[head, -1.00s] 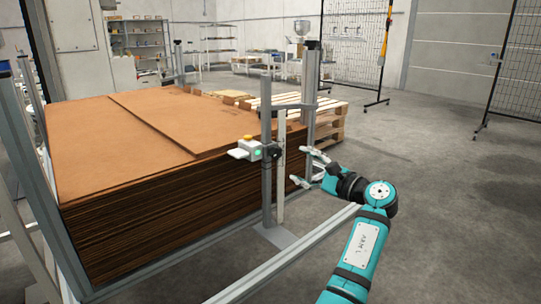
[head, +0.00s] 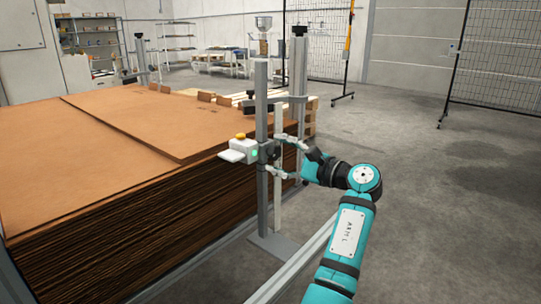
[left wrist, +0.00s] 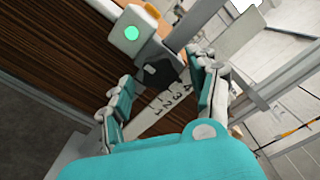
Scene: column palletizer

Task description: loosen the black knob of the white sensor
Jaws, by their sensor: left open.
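The white sensor (head: 239,151) has a yellow top and a green light and is mounted on a grey upright post (head: 262,190). It also shows at the top of the left wrist view (left wrist: 133,32). Its black knob (left wrist: 160,72) is ahead of my left gripper, roughly between the two fingertips in the left wrist view; in the head view the knob (head: 271,150) is small and partly hidden. My left gripper (head: 285,160) is open, its fingers spread at either side of the knob. I cannot tell whether they touch it. My right gripper is not in view.
A large stack of brown cardboard sheets (head: 110,180) stands left of the post. A pale numbered scale strip (left wrist: 158,108) runs beside the post. A metal rail (head: 300,262) runs along the floor at the front. Open floor lies to the right.

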